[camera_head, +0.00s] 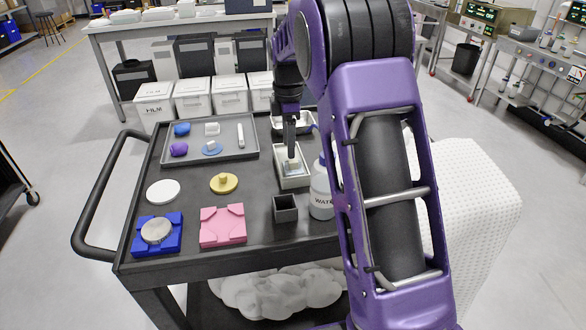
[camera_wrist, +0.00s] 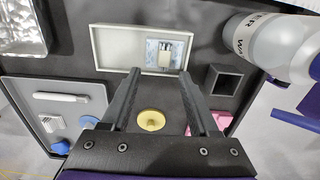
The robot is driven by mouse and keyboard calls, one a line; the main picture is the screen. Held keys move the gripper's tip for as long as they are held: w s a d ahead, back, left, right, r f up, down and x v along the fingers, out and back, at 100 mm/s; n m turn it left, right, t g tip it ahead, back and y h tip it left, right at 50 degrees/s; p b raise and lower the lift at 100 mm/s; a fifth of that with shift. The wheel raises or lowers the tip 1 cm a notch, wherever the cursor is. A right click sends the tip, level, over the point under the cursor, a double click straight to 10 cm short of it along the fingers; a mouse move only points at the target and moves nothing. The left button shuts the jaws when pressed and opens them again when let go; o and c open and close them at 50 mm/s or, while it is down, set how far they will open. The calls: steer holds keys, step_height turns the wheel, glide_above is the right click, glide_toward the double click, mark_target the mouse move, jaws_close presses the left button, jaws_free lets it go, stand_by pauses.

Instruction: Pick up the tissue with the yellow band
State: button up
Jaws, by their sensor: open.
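A shallow white tray (camera_head: 293,183) stands on the dark cart top, and it also shows in the wrist view (camera_wrist: 110,48). In the head view my gripper (camera_head: 291,153) is over the tray and partly hides the stack.
A water bottle (camera_head: 321,197) and a small dark open box (camera_head: 285,209) stand close to the tray. A yellow knobbed disc (camera_head: 224,183), a pink block (camera_head: 222,226), a blue fixture with a round disc (camera_head: 157,232) and a grey tray (camera_head: 205,127) of small parts are left.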

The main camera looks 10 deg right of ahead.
mark_target(293, 161)
steer(key=f, duration=0.2)
steer(key=d+f, duration=0.1)
steer(key=f, duration=0.1)
steer(key=shift+s+b, duration=0.35)
steer(key=shift+b, duration=0.05)
steer(key=shift+f, duration=0.4)
jaws_close()
